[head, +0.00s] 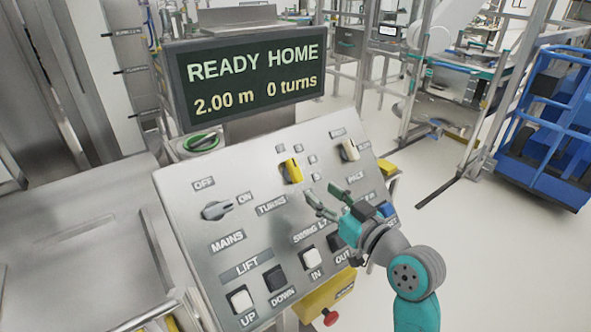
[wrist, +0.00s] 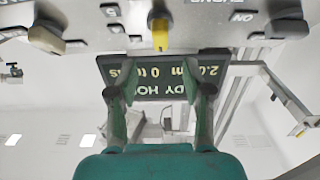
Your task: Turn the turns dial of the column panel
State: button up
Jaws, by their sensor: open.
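The turns dial (head: 291,171) is a yellow knob on the sloped grey column panel (head: 205,250), above and right of the label TURNS. It also shows at the top middle of the wrist view (wrist: 160,34), upside down. My gripper (head: 322,196) is open and empty, right of and below the turns dial in the head view. In the wrist view my gripper (wrist: 159,92) has its two fingers spread, with the dial beyond them and roughly centred between them. The fingers appear apart from the dial. The display (head: 250,77) reads READY HOME, 2.00 m, 0 turns.
A grey MAINS switch (head: 217,210) sits left on the panel, and a cream knob (head: 349,150) sits at upper right. Lift and swing push buttons (head: 312,257) line the lower part. A red button (head: 330,317) is below. A blue cart (head: 550,130) stands far right.

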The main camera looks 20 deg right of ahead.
aim_at(297, 172)
jog(key=x, duration=1.1)
jog(key=shift+a+r, duration=0.1)
jog(key=shift+r, duration=0.25)
jog(key=c, duration=0.9)
jog(key=shift+m, duration=0.4)
jog(key=m+h, duration=0.3)
jog(key=m, duration=0.1)
jog(key=shift+f+m+h, duration=0.1)
jog(key=shift+m+h, duration=0.2)
jog(key=shift+m, duration=0.1)
jog(key=shift+m+h, duration=1.7)
jog(key=shift+m, duration=0.7)
jog(key=shift+f+g, duration=0.1)
jog(key=shift+g, duration=0.3)
